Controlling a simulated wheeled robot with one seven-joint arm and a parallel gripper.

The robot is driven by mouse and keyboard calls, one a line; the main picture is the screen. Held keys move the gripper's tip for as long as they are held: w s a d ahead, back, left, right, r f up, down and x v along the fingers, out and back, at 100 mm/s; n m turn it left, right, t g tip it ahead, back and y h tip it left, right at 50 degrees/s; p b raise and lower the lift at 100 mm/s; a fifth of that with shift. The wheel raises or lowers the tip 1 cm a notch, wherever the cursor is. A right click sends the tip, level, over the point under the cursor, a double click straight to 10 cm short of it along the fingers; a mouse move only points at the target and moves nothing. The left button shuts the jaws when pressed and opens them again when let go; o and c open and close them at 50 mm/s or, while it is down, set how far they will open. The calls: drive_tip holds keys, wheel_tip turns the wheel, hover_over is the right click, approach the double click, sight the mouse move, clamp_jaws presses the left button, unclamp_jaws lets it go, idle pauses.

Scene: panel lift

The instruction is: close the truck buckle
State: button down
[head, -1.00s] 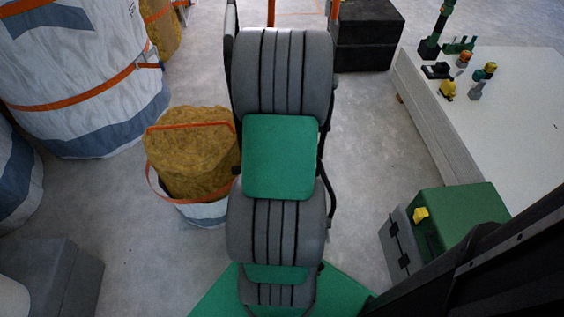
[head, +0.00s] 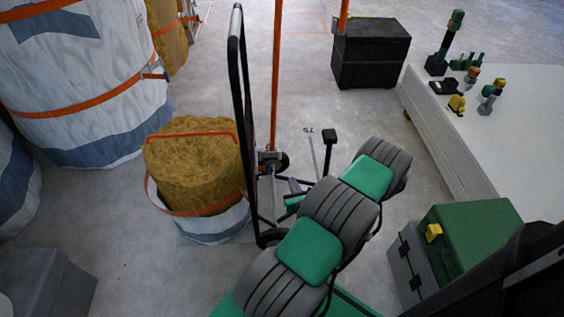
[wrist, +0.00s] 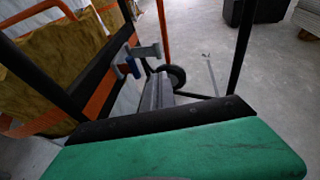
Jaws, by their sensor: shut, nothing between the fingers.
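The hand truck (head: 239,80) has an upright black frame and stands beside a yellow bale in a white wrap. A grey buckle (wrist: 150,50) with a blue part shows on the frame by the orange strap (wrist: 100,98) in the wrist view. It is small and partly hidden by the frame in the head view. I cannot tell its lever position. The gripper also shows small in the head view (head: 294,183), right of the frame. Contact cannot be told.
The yellow bale (head: 190,165) crowds the truck's left side. A black box (head: 371,55) stands behind, and a green-lidded case (head: 470,240) is at right. A white table (head: 530,130) holds small tools. Bare floor lies between the truck and table.

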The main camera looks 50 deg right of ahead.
drive_tip(key=shift+w, duration=0.1)
drive_tip(key=b, duration=0.4)
approach(280, 157)
drive_tip(key=x, duration=0.6)
drive_tip(key=shift+w, duration=0.15)
drive_tip(key=shift+d+r+p, duration=0.1)
drive_tip(key=shift+p, duration=0.2)
drive_tip(key=shift+d, duration=0.1)
drive_tip(key=shift+w+n+y, duration=0.1)
drive_tip(key=shift+n+y, duration=0.2)
